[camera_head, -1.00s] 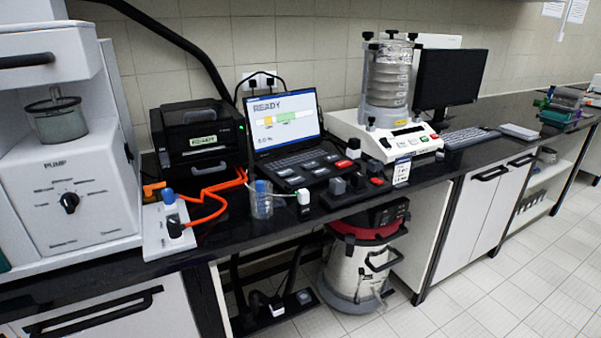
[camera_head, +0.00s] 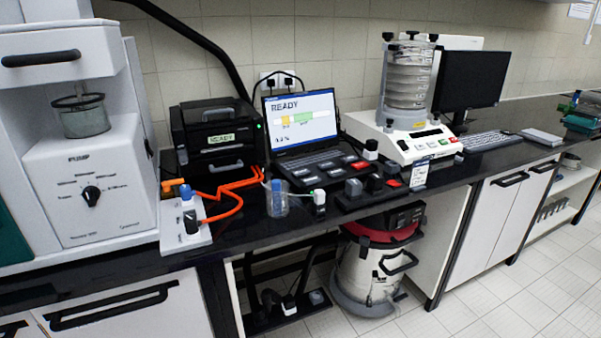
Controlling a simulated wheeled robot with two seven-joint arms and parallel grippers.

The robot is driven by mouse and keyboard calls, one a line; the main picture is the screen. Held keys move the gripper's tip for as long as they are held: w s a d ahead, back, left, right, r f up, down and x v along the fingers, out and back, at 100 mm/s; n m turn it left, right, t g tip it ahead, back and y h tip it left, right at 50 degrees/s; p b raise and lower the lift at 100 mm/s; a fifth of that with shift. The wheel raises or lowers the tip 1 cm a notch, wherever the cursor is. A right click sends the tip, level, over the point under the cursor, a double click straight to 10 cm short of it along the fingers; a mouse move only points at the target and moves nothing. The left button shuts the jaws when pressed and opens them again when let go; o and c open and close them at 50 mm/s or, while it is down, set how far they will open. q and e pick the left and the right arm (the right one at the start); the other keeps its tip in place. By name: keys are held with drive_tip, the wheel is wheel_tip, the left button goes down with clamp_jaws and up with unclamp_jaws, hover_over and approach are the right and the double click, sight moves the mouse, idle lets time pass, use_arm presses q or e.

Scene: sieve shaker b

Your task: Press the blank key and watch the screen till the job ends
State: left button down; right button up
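A laptop-like unit (camera_head: 302,130) stands open on the black bench. Its screen (camera_head: 301,117) reads READY over a yellow and green bar, with small text I cannot read. Key labels are too small to read, so I cannot tell which key is blank. A sieve shaker (camera_head: 408,90) with a stack of clear sieves stands to the right on a white base. Neither of my grippers is in view.
In front of the keypad is a dark block with grey and red knobs (camera_head: 353,188). A white pump unit (camera_head: 92,190) fills the far left. A drum vacuum (camera_head: 368,270) stands below.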

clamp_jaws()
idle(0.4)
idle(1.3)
